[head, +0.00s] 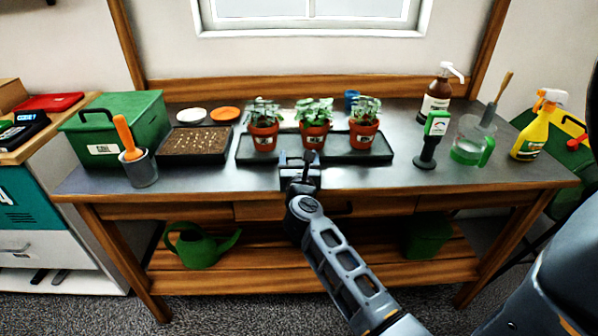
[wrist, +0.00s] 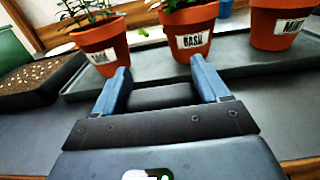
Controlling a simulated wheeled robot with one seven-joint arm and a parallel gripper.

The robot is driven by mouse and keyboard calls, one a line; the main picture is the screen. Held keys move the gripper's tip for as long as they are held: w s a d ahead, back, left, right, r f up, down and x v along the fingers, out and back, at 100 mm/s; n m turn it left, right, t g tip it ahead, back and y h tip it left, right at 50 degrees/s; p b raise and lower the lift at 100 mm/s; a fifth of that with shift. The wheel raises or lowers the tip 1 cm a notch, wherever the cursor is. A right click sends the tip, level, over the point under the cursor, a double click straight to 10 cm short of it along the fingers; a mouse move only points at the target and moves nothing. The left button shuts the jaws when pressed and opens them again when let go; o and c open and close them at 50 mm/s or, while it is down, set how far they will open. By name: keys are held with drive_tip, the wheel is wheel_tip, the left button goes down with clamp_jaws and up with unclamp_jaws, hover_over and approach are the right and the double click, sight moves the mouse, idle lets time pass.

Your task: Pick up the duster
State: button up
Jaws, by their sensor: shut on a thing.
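My gripper (head: 299,158) is at the front of the grey bench top, in front of the middle plant pot. In the wrist view its two blue-grey fingers (wrist: 162,78) stand apart, shut on a dark block (wrist: 162,97) that spans the space between them. The block is mostly hidden by my gripper in the head view, and its markings cannot be read. It may be the duster, but its form is too plain to tell. No other thing in view is clearly a duster.
Three potted herbs stand on a dark tray (head: 375,157) just behind my gripper. A seed tray (head: 195,145) and grey cup (head: 141,172) are left. A black-and-green device (head: 431,140), jug (head: 468,142) and spray bottle (head: 537,128) are right. Bare bench (head: 225,180) lies along the front.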

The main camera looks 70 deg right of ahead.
drive_tip(key=shift+c, duration=1.4)
drive_tip(key=shift+r, duration=0.15)
drive_tip(key=shift+r, duration=0.3)
wheel_tip(320, 180, up, 4)
drive_tip(key=shift+s+p, duration=0.1)
drive_tip(key=shift+p, duration=0.9)
drive_tip(key=s+d+r+p, duration=0.5)
drive_tip(key=s+r, duration=0.1)
drive_tip(key=s, duration=0.4)
drive_tip(key=shift+s, duration=0.15)
drive_tip(key=shift+d, duration=0.1)
